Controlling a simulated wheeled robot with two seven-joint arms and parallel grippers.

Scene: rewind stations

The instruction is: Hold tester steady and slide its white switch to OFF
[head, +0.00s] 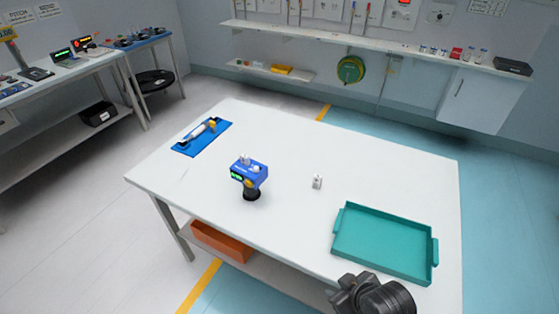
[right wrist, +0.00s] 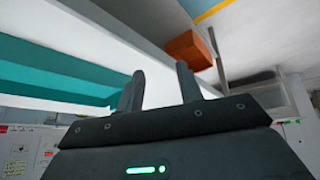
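The tester (head: 250,169) is a blue device with a small green display, standing upright on a black round base near the middle of the white table. Small white parts show on its top; which one is the switch, and its position, are too small to tell. My right gripper (head: 350,294) is at the table's near edge, below the teal tray and well away from the tester. In the right wrist view its two fingers (right wrist: 159,76) stand apart with nothing between them. My left gripper is not in view.
A teal tray (head: 384,242) lies on the table's right side. A small white object (head: 317,182) stands between it and the tester. A blue mat (head: 185,148) with a tool on it lies at the far left. An orange bin (head: 221,243) sits beneath the table (head: 275,135).

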